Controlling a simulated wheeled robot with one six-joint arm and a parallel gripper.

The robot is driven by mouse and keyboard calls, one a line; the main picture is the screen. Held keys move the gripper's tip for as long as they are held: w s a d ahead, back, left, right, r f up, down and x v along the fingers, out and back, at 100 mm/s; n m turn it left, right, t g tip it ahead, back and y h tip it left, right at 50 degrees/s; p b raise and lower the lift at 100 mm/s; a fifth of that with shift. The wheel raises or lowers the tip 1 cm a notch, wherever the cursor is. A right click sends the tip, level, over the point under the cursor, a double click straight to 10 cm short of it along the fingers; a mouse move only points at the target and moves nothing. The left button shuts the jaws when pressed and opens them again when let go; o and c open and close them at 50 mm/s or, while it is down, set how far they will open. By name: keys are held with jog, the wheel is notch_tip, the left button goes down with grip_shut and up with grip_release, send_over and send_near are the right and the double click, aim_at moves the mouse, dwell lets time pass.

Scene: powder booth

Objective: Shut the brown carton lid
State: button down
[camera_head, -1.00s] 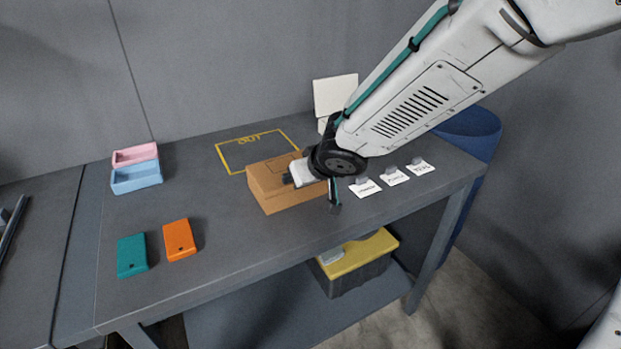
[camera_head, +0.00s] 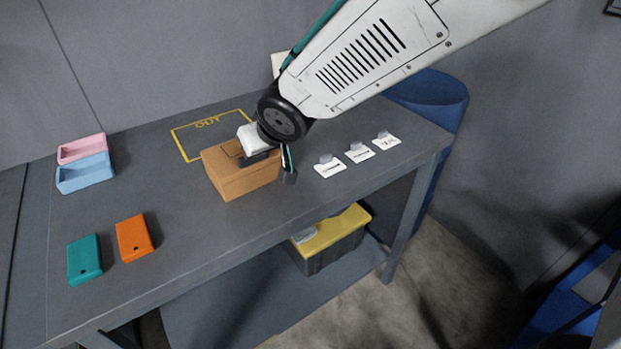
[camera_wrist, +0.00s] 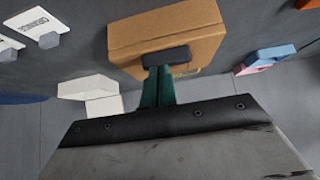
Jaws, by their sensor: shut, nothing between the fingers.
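The brown carton (camera_head: 228,181) stands on the grey table. Its top looks flat, with the lid seemingly down, but my gripper hides part of it. In the wrist view, the carton (camera_wrist: 200,28) fills the top middle, with a thin seam along it. My gripper (camera_head: 289,177) is shut and empty, its teal fingers pressed together at the carton's right side. In the wrist view, the dark fingertips (camera_wrist: 167,57) overlap the carton's edge. I cannot tell whether they touch it.
A yellow OUT outline (camera_head: 184,146) lies behind the carton. Three white label cards (camera_head: 358,152) lie to the right. Pink (camera_head: 82,149) and blue (camera_head: 85,174) bins stand left; teal (camera_head: 85,260) and orange (camera_head: 134,238) pieces lie front left. A yellow-lidded box (camera_head: 335,230) sits below.

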jog(key=shift+s+d+f, duration=0.5)
jog(key=shift+s+d, duration=0.45)
jog(key=shift+s, duration=0.3)
jog(key=shift+s+d+f, duration=0.5)
jog(key=shift+s+d, duration=0.5)
jog(key=shift+s, duration=0.25)
jog(key=shift+s+d+f, duration=0.5)
jog(key=shift+s+d, duration=0.45)
jog(key=shift+s, duration=0.3)
